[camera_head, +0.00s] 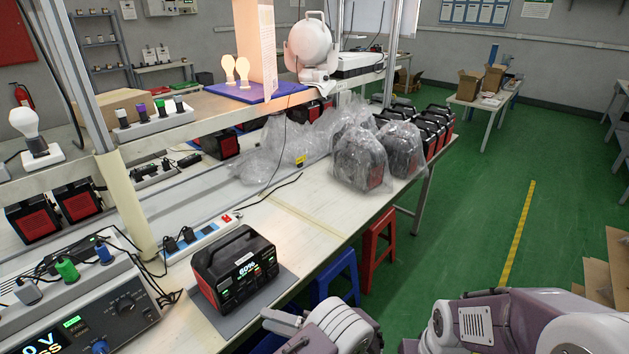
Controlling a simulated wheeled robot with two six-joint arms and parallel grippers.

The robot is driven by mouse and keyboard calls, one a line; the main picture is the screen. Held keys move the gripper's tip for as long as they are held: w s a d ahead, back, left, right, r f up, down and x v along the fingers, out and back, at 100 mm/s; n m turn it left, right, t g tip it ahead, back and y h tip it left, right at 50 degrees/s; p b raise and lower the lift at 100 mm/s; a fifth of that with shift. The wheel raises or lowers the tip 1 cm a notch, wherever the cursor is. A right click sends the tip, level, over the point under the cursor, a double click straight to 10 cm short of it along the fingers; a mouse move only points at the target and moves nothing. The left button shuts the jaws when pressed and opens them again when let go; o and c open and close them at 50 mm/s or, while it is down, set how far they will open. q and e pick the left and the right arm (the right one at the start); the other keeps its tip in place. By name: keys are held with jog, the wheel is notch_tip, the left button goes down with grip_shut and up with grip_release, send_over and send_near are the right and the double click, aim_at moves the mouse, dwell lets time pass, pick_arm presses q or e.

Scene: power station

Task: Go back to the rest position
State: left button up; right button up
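My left gripper (280,332) is at the bottom edge of the head view, beside the front edge of the workbench. Its fingers look apart, with nothing seen between them; its lower part is cut off by the frame. A black and red power station (235,269) with a lit display stands upright on a grey mat (264,302) on the bench, apart from the gripper, up and to its left. My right gripper is not in view. Purple-grey arm links of mine fill the bottom right.
The workbench (314,223) holds a power strip (202,236), a test unit (86,309) with knobs and cables, and bagged power stations (360,160). A blue stool (339,278) and a red stool (378,246) stand by its front edge. Green floor (480,220) is open to the right.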

pick_arm(q)
jog(key=w+a+r+n+g+p, duration=0.25)
jog(key=a+r+n, duration=0.2)
jog(key=r, duration=0.55)
jog(key=s+a+r+n+g+h+p, duration=0.2)
jog(key=s+a+r+n+g+h, duration=0.2)
jog(key=s+a+r+n+g, duration=0.25)
jog(key=s+a+r+n+h+p, duration=0.1)
jog(key=s+a+n+h+p, duration=0.15)
jog(key=s+n+h, duration=0.45)
jog(key=d+f+n+t+h, duration=0.2)
jog(key=d+n, duration=0.3)
jog(key=n, duration=0.5)
jog(key=s+d+f+n+t+h, duration=0.1)
jog(key=d+f+n+t+h, duration=0.2)
jog(key=n, duration=0.8)
jog(key=shift+s+d+f+t+h, duration=0.25)
jog(key=shift+d+t+h, duration=0.35)
jog(key=shift+d+h, duration=0.5)
jog(key=shift+d, duration=0.15)
